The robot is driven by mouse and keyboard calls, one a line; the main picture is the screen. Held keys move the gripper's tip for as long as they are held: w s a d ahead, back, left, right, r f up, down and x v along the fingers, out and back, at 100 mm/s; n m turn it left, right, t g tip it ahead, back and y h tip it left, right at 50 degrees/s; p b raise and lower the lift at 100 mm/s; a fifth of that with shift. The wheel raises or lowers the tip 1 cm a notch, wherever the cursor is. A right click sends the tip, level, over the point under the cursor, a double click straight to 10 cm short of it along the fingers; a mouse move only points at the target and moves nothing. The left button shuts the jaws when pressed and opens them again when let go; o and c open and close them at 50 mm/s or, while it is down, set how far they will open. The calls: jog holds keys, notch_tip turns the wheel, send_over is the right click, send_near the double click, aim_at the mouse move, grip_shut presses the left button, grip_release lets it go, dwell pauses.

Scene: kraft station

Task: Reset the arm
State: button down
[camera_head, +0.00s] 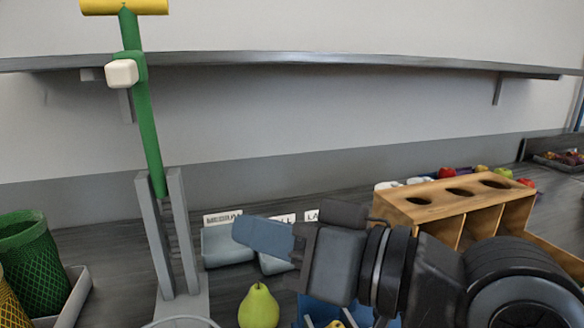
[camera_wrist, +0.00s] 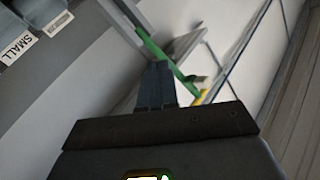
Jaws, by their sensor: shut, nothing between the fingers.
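My gripper (camera_head: 262,237) reaches in from the right in the head view and points left, above the dark counter. Its fingers are together with nothing between them. In the wrist view the shut gripper (camera_wrist: 157,84) points up towards a green lever and the pale wall. My dark wrist and forearm cover the lower right of the head view, hiding part of the counter. A green pear (camera_head: 259,306) stands upright below the gripper, apart from it.
A green lever (camera_head: 148,120) with a yellow handle stands on a grey stand (camera_head: 178,235) at left. A green mesh basket (camera_head: 36,262) is far left. Labelled grey bins (camera_head: 228,246) sit behind the gripper. A wooden box with holes (camera_head: 415,221) is at right. A shelf (camera_head: 300,59) spans the wall.

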jog(key=s+d+f+m+t+h, duration=0.45)
jog(key=d+f+m+h, duration=0.2)
jog(key=f, duration=0.25)
jog(key=s+d+f+m+t+h, duration=0.4)
jog(key=s+d+f+m+h, duration=0.25)
jog(key=f, duration=0.25)
jog(key=s+d+f+n, duration=0.1)
jog(key=s+d+n, duration=0.1)
jog(key=s, duration=0.4)
jog(key=s+d+f+n+g+h, duration=0.1)
jog(key=s+d+f+n, duration=0.1)
jog(key=s+d, duration=0.3)
jog(key=s+d+f+n+g+h, duration=0.1)
jog(key=s+d, duration=0.3)
jog(key=s, duration=0.5)
jog(key=shift+s+d+f+n, duration=0.2)
jog(key=shift+d+f+n, duration=0.05)
jog(key=shift+f+n, duration=0.4)
jog(key=c, duration=1.9)
grip_release()
